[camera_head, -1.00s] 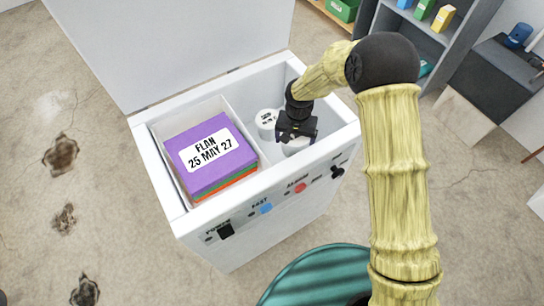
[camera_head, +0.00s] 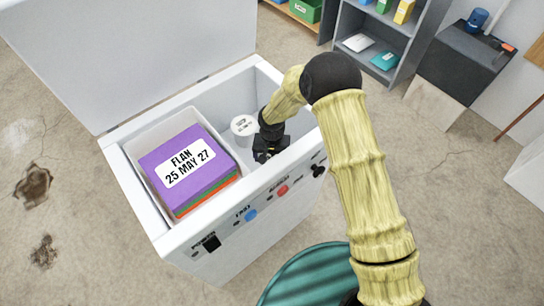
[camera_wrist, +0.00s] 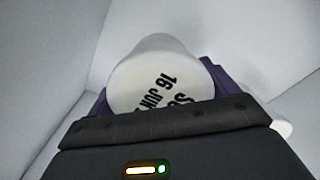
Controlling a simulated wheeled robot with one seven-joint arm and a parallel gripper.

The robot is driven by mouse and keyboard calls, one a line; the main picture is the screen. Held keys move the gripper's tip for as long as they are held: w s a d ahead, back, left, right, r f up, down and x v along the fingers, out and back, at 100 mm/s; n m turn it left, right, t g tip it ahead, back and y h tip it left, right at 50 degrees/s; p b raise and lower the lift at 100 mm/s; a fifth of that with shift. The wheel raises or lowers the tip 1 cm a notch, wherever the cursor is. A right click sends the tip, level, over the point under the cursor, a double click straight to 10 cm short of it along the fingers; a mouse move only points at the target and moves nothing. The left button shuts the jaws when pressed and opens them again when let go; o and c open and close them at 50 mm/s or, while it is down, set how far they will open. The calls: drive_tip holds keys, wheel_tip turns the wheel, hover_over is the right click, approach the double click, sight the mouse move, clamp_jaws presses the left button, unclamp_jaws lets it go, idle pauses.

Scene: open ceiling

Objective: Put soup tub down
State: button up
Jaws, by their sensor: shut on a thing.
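A white soup tub (camera_wrist: 150,72) is held in my gripper, its lid with partly hidden lettering reading "16 JUN" facing the wrist camera. In the head view, my gripper (camera_head: 268,152) is down inside the open white chest freezer (camera_head: 225,245), right of its middle, and hides the held tub. Whether the tub touches the freezer floor cannot be told. A second white tub (camera_head: 243,126) with a printed lid stands in the freezer just left of and behind my gripper.
A white bin (camera_head: 137,153) in the freezer's left part holds a stack topped by a purple box (camera_head: 185,160) labelled "FLAN 25 MAY 27". The freezer's raised lid (camera_head: 130,55) stands at the back. Its front wall has buttons. A green striped round thing (camera_head: 310,275) is in front.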

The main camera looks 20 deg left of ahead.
drive_tip(key=o, duration=1.3)
drive_tip(key=shift+c, duration=0.2)
wheel_tip(320, 180, up, 12)
drive_tip(key=shift+r+p, duration=0.1)
drive_tip(key=shift+p, duration=0.65)
